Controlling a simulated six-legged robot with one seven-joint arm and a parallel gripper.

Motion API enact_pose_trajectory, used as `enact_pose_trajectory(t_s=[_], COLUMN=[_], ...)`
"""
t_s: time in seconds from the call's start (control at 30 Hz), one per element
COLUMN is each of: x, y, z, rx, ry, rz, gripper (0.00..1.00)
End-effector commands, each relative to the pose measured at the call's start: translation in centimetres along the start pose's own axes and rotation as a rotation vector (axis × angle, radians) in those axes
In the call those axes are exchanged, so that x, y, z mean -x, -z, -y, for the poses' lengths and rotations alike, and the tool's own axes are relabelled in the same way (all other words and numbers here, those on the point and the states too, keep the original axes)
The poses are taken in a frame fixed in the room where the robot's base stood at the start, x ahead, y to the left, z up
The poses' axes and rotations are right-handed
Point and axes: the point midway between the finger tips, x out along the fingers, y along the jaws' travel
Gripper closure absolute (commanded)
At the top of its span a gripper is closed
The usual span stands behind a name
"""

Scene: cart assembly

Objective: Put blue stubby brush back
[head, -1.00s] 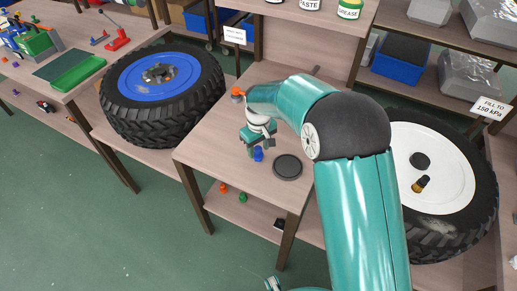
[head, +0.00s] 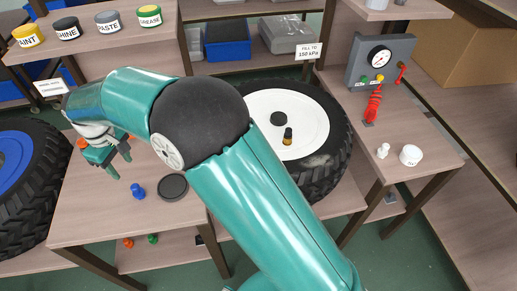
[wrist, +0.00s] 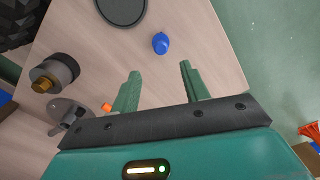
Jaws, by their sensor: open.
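The blue stubby brush (head: 138,191) stands on the small wooden table (head: 85,225), left of a dark round disc (head: 173,187). In the wrist view the blue brush (wrist: 161,43) is a small blue shape beyond my fingertips, and the dark disc (wrist: 122,8) is to its left. My gripper (head: 118,165) is open and empty, just above and left of the brush in the head view. In the wrist view my gripper (wrist: 160,68) has its two green fingers spread, with the brush a little ahead of the gap and not touched.
A wheel with a white hub (head: 300,110) holds a black disc and a small dark-and-yellow item. Labelled pots (head: 108,20) line the shelf above. A gauge box (head: 380,62) and white parts (head: 410,155) are right.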

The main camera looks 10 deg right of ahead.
Motion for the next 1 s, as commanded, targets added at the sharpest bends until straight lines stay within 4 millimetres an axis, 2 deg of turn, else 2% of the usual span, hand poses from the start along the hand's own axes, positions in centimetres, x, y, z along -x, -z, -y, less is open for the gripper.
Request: enact_pose_trajectory(t_s=[0.17, 0.4, 0.6, 0.8, 1.0], x=[2.8, 8.9, 12.8, 15.6, 17.2], y=[-2.4, -9.9, -17.0, -24.2, -31.3], z=[-2.0, -5.9, -7.9, -8.4, -7.8], rx=[-0.061, -0.230, -0.378, -0.526, -0.676], ry=[-0.019, -0.064, -0.102, -0.139, -0.176], rz=[-0.027, -0.093, -0.148, -0.205, -0.264], gripper=[0.54, 0.54, 0.54, 0.54, 0.54])
